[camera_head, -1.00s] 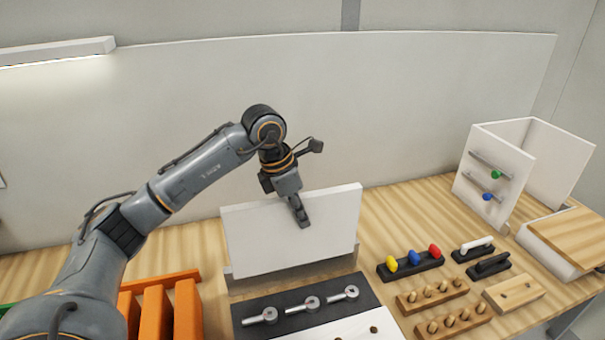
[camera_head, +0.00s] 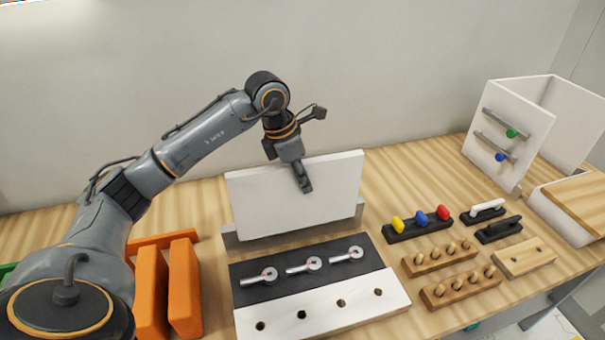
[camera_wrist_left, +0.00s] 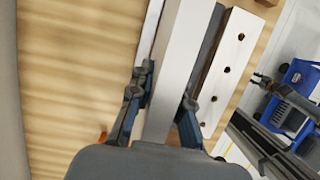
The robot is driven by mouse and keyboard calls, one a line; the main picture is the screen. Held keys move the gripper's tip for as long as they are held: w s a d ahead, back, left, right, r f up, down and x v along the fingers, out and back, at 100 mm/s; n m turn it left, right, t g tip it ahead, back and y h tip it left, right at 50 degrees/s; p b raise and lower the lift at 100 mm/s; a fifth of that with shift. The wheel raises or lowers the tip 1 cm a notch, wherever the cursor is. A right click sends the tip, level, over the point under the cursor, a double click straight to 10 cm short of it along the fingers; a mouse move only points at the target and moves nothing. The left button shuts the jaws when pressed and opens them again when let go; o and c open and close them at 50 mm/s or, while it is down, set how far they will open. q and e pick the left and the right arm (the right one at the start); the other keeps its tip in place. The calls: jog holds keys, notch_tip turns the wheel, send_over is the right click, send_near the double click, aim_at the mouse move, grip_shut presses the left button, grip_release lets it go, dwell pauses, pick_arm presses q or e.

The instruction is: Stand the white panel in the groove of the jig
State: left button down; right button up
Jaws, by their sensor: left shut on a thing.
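The white panel (camera_head: 295,200) stands upright on its long edge in the head view, at the grey jig (camera_head: 230,240). Its lower edge is behind the jig's front wall; whether it is fully seated in the groove I cannot tell. My left gripper (camera_head: 304,186) is shut on the panel's top edge near the middle. In the left wrist view the fingers of my left gripper (camera_wrist_left: 160,105) lie on either side of the panel's top edge (camera_wrist_left: 175,75).
In front of the jig lie a dark board (camera_head: 310,268) with three metal fittings and a white strip (camera_head: 320,310) with holes. Orange blocks (camera_head: 185,285) stand at left. Coloured knobs (camera_head: 420,218), wooden peg racks (camera_head: 460,285) and a white cabinet (camera_head: 515,135) are at right.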

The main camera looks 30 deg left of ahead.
aim_at(303, 202)
pick_arm(q)
notch_tip(303, 202, down, 6)
jog(key=b, duration=0.4)
jog(key=shift+r, duration=0.15)
jog(key=shift+f+b, duration=0.65)
jog(key=shift+f, duration=0.2)
pick_arm(e)
notch_tip(303, 202, down, 6)
jog(key=s, duration=0.1)
jog(key=shift+s, duration=0.3)
jog(key=shift+w, duration=0.1)
